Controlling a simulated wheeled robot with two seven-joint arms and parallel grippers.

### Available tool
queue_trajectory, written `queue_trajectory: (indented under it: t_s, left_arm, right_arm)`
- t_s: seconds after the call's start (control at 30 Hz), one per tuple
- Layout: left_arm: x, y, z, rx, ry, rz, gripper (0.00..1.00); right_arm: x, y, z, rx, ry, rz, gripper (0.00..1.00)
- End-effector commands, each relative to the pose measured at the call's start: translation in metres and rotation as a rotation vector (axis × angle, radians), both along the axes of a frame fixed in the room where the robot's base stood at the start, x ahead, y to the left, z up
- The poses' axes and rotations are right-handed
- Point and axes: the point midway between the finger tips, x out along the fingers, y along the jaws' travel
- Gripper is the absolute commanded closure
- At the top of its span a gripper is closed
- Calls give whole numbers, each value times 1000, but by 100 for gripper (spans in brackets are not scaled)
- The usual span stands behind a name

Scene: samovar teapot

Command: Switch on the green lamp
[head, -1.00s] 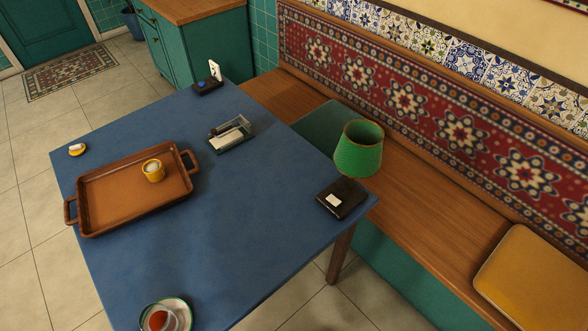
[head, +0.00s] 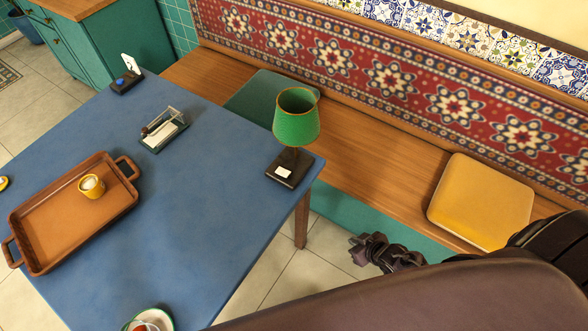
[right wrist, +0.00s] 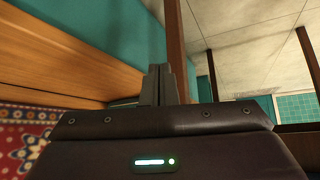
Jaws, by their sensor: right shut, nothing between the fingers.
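The green lamp (head: 297,118) stands at the table's far right corner in the head view. It has a ribbed green shade and a dark square base (head: 290,163) with a white rocker-like patch (head: 284,173) on its near side. I see no glow from the shade. My right gripper (head: 358,248) is beyond the table's right edge, to the lower right of the lamp and apart from it. It also shows in the right wrist view (right wrist: 159,72), with its fingers together and empty. The lamp is not recognisable in that view. My left gripper is out of view.
A wooden bench (head: 375,175) with a yellow cushion (head: 482,200) runs behind. A table leg (head: 301,220) stands near my gripper.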

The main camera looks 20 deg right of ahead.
Motion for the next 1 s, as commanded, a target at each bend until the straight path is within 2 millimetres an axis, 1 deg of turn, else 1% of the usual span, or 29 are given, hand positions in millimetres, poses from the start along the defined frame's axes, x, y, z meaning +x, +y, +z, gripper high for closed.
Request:
queue_trajectory:
  t_s: [0.03, 0.07, 0.1, 0.17, 0.2, 0.3, 0.4, 0.5, 0.57, 0.87, 1.0]
  left_arm:
    - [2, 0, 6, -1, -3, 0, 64]
    - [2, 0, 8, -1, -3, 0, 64]
    - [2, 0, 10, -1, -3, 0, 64]
    - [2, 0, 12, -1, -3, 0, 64]
    - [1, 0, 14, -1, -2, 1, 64]
    - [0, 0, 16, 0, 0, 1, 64]
    - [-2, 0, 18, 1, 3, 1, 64]
    - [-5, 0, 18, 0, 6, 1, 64]
    - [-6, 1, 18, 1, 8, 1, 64]
    - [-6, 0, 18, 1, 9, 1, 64]
    - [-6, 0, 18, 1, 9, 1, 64]
  right_arm:
    - [31, -1, 47, 24, -92, 46, 100]
    - [46, 2, 72, 42, -140, 71, 100]
    - [64, 8, 104, 67, -200, 110, 100]
    - [83, 21, 150, 105, -276, 172, 100]
    - [92, 31, 178, 128, -317, 214, 100]
    - [103, 56, 236, 181, -397, 308, 100]
    - [104, 75, 273, 217, -441, 379, 100]
    - [103, 87, 293, 240, -463, 418, 100]
    - [103, 90, 298, 246, -470, 428, 100]
    - [103, 91, 299, 247, -472, 429, 100]
    - [107, 93, 297, 247, -472, 427, 100]
